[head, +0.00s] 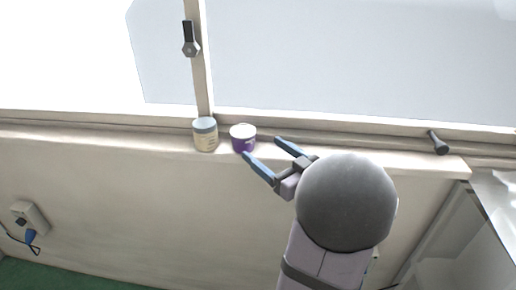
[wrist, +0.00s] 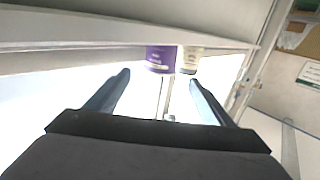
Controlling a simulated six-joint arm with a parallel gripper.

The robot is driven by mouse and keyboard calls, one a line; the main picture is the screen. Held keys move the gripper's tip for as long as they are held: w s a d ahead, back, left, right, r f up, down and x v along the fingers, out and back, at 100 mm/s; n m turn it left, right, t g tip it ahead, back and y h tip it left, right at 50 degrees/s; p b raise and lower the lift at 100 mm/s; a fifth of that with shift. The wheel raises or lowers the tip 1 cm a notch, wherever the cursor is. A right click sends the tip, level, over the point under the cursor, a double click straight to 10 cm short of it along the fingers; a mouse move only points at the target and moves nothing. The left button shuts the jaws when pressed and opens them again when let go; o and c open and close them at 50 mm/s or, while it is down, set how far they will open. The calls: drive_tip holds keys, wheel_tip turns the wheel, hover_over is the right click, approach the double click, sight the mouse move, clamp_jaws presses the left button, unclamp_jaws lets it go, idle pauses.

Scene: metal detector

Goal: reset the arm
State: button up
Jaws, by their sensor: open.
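My gripper (head: 262,149) is open and empty in the head view, with its two blue-grey fingers pointing up and left toward the window sill. A purple tub with a white lid (head: 243,138) stands on the sill just beyond the fingertips. In the wrist view my gripper (wrist: 158,79) has its fingers spread wide, and the purple tub (wrist: 160,58) shows beyond and between the tips, apart from them. A cream jar with a grey-blue lid (head: 205,135) stands to the left of the tub. The jar (wrist: 189,60) is beside the tub in the wrist view.
A dark flashlight-like object (head: 438,143) lies at the right end of the sill (head: 330,150). A window handle (head: 190,40) is on the frame above the jar. A wall socket with a blue plug (head: 30,235) is at lower left. The sill between tub and dark object is clear.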

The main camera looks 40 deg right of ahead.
drive_tip(key=shift+s, duration=0.6)
